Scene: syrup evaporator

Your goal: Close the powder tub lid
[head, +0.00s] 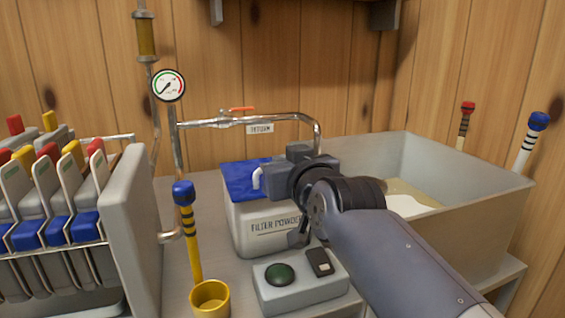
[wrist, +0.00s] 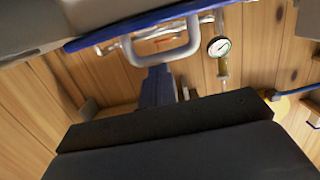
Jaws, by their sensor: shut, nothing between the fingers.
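The white powder tub (head: 265,227), labelled as filter powder, stands on the bench in the middle of the head view. Its blue lid (head: 238,178) lies across the top and looks flat; whether it is fully seated I cannot tell. A white loop handle (head: 257,177) shows at the lid. My gripper (head: 272,182) is shut and empty beside the handle, covering the lid's right part. In the wrist view the lid's blue edge (wrist: 160,20) and the handle (wrist: 160,50) are close; contact is unclear. Dark gripper parts fill the bottom there.
A grey control box (head: 295,290) stands in front of the tub. A yellow cup (head: 210,300) with a blue-topped stick (head: 186,215) is to its left. The large pan (head: 455,235) is at right. A pipe with a gauge (head: 168,85) runs behind; filter plates (head: 55,215) are at left.

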